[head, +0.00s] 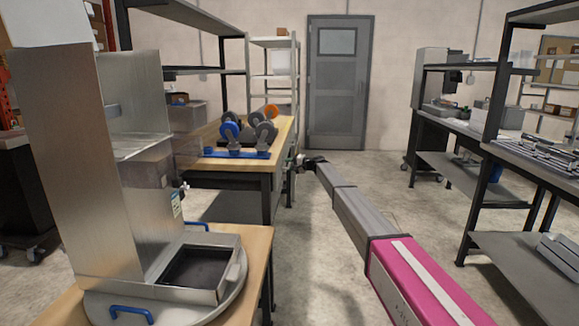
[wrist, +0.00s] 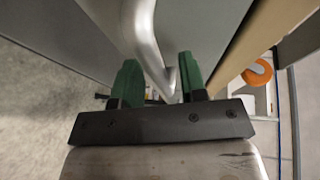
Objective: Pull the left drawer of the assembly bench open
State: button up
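In the wrist view a silver bar handle (wrist: 146,38) runs down between the two green fingers of my gripper (wrist: 159,68). The fingers are apart, with the handle's lower end close to the right finger; I cannot tell whether they touch. Behind the handle is a plain grey front (wrist: 195,25), likely the drawer's, beside the tan edge of a bench top (wrist: 262,38). In the head view my arm reaches forward to the right side of a wooden-topped bench (head: 278,148). My gripper (head: 306,162) is small there, and the drawer cannot be made out.
Spools on a blue stand (head: 236,154) sit on the bench. A metal dispenser (head: 190,262) stands on a nearer table at left. A dark-framed bench (head: 466,128) stands at right. Open concrete floor (head: 375,190) lies between, with a grey door (head: 339,85) behind.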

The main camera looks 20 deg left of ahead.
jog(key=shift+a, duration=0.15)
grip_shut()
jog(key=w+d, duration=0.3)
jog(key=d, duration=1.1)
jog(key=w+d, duration=0.4)
jog(key=d, duration=1.1)
jog(key=shift+d, duration=0.3)
grip_release()
jog(key=shift+d, duration=0.15)
jog(key=v, duration=1)
jog(key=shift+d, duration=0.25)
jog(key=shift+r, duration=0.1)
